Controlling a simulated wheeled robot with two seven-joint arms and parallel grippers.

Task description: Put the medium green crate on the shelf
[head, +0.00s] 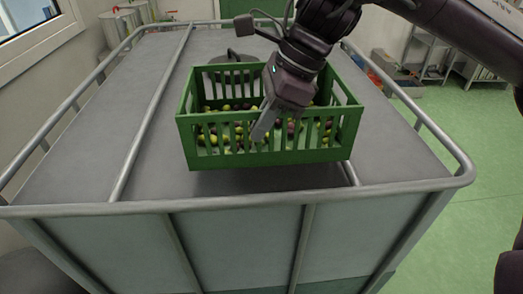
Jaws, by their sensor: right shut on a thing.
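The green crate (205,159) has slatted walls and holds many green and dark olives. It is over the grey top of a railed metal container, near its front rail. A dark shadow lies under its front edge; I cannot tell whether its base touches the surface. My right gripper (264,124) comes down from the upper right and is shut on the crate's front wall, with one finger outside the slats. A grey shelf unit (428,52) stands far back on the right. I cannot tell whether it is the task's shelf. My left gripper is not in view.
A tubular rail (100,210) runs around the grey top (95,150). A round dark lid (234,57) with a handle is behind the crate. Green floor (480,150) is open on the right. A window (30,25) is at the upper left.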

